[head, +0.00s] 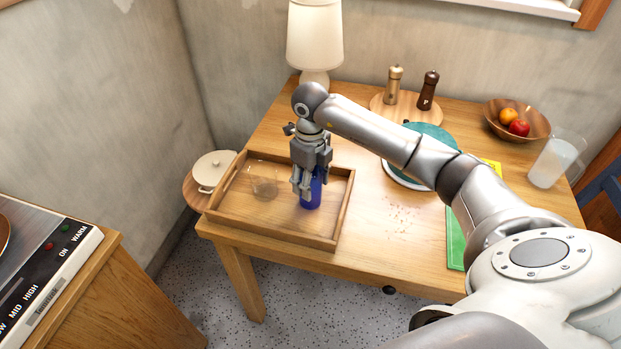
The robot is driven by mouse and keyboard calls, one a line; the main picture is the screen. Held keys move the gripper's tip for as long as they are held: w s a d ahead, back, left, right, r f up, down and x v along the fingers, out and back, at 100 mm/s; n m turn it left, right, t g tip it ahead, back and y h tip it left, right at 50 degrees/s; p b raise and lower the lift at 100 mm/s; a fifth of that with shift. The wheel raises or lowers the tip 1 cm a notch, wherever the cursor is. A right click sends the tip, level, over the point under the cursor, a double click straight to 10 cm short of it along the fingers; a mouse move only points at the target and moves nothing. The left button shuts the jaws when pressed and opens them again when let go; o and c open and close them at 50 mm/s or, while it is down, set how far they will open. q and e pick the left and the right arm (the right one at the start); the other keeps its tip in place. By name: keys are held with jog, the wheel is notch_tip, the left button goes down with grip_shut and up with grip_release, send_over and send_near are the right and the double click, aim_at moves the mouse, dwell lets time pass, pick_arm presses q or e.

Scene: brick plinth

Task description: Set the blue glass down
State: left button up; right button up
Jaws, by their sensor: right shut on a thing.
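The blue glass (312,196) is upright at the wooden tray (345,207) on the table's left part. My right gripper (306,192) comes down from above and is shut on the glass, covering part of its left side and rim. The glass shows inside the tray's outline, right of its middle. I cannot tell whether its base touches the tray floor. My left gripper is not in view.
A clear glass (264,187) stands in the tray's left part. A lamp (314,40) stands behind the tray. A plate (405,180), a pitcher (556,160) and a fruit bowl (541,122) are to the right. Bare table with crumbs (401,222) lies right of the tray.

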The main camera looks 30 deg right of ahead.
jog(key=o, duration=1.2)
jog(key=shift+f, duration=0.1)
notch_tip(320, 180, up, 12)
jog(key=shift+r+b, duration=0.15)
jog(key=shift+b, duration=0.45)
